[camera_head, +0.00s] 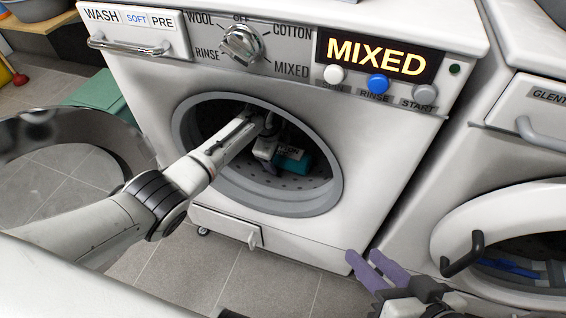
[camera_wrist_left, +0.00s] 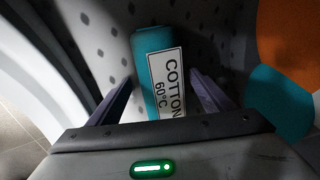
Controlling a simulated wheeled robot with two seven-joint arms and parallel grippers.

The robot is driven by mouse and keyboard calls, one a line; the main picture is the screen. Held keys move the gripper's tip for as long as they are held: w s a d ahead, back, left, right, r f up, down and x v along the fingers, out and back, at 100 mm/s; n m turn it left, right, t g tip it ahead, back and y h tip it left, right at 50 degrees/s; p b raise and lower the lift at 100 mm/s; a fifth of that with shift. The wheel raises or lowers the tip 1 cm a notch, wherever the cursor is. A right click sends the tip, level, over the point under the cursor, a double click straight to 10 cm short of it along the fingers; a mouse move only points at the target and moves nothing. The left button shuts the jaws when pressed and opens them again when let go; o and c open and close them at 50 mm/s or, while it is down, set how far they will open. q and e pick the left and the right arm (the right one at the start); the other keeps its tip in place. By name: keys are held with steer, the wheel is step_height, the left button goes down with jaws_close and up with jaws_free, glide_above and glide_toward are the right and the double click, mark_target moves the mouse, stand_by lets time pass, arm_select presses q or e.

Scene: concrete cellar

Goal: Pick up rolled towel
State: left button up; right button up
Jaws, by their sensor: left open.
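The rolled towel is teal with a white label reading COTTON 60°C. In the left wrist view the towel (camera_wrist_left: 152,42) lies in the washer drum, between the two purple fingers of my open left gripper (camera_wrist_left: 162,78). A gap shows between the left finger and the towel; the right finger is close to the label, and I cannot tell whether it touches. In the head view my left gripper (camera_head: 268,156) reaches through the round door opening, beside the towel (camera_head: 294,162), which is partly hidden. My right gripper (camera_head: 366,256) is open and empty, low in front of the washer.
The washer (camera_head: 400,150) has a round rim (camera_head: 318,203) close around my left arm. Its door (camera_head: 75,125) stands open at left. An orange item (camera_wrist_left: 290,40) and a teal item (camera_wrist_left: 278,103) show right of the towel. A second washer (camera_head: 530,150) stands at right.

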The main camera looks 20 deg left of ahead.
arm_select(q)
steer(key=shift+w+f, duration=0.15)
steer(key=shift+f, duration=0.1)
steer(key=shift+c, duration=0.4)
steer(key=c, duration=1.1)
steer(key=shift+r, duration=0.1)
steer(key=shift+c, duration=1.2)
